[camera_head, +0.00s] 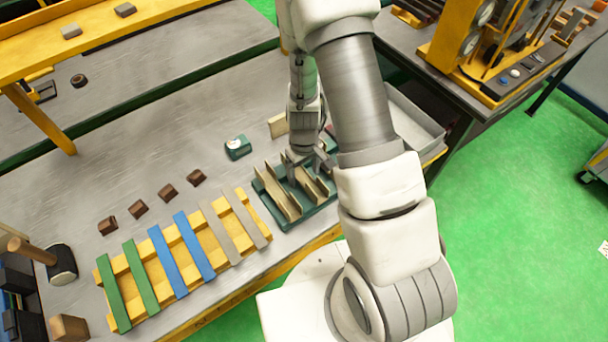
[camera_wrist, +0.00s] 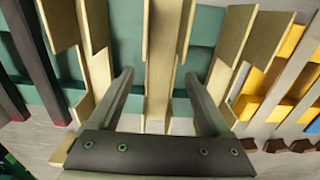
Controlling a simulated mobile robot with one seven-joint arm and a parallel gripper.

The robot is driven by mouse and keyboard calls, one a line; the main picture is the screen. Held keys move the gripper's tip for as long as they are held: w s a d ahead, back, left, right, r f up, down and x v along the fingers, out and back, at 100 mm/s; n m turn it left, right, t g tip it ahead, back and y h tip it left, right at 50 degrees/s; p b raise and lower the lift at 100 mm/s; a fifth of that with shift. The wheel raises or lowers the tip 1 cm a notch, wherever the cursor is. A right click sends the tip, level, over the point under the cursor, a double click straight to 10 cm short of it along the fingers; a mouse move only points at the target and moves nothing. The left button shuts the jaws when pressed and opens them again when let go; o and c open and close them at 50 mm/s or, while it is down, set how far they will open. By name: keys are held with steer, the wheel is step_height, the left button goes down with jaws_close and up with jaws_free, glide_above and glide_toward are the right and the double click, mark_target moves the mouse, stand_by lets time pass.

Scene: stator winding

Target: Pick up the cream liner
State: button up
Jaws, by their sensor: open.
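Several cream liners, long folded channel strips, stand in a green tray (camera_head: 267,203). In the head view one liner (camera_head: 279,194) is at the tray's left, with others partly hidden by my arm. My gripper (camera_head: 308,158) is over the tray. In the wrist view my gripper (camera_wrist: 158,80) is open, its two fingers on either side of the middle cream liner (camera_wrist: 163,45). Other liners stand to the left (camera_wrist: 92,45) and right (camera_wrist: 232,50). Whether the fingers touch the middle liner cannot be told.
A yellow rack (camera_head: 175,255) with green, blue and grey strips lies left of the tray. Brown blocks (camera_head: 168,192) sit behind it. A small green device (camera_head: 237,148) stands behind the tray. Dark red-tipped bars (camera_wrist: 45,90) lie left in the wrist view. A grey bin (camera_head: 415,125) is at right.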

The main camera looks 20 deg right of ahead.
mark_target(304, 179)
steer(key=c, duration=1.1)
steer(key=shift+o, duration=0.2)
steer(key=shift+r, duration=0.1)
steer(key=shift+r, duration=0.6)
step_height(304, 179, up, 3)
steer(key=shift+w+f+b, duration=0.1)
steer(key=shift+f+b, duration=0.1)
steer(key=shift+b, duration=0.1)
steer(key=s+d+r+b, duration=0.3)
steer(key=s+r+b, duration=0.3)
steer(key=s, duration=0.5)
steer(key=shift+d+r+b, duration=0.25)
steer(key=shift+r+b, duration=0.15)
steer(key=shift+b, duration=0.15)
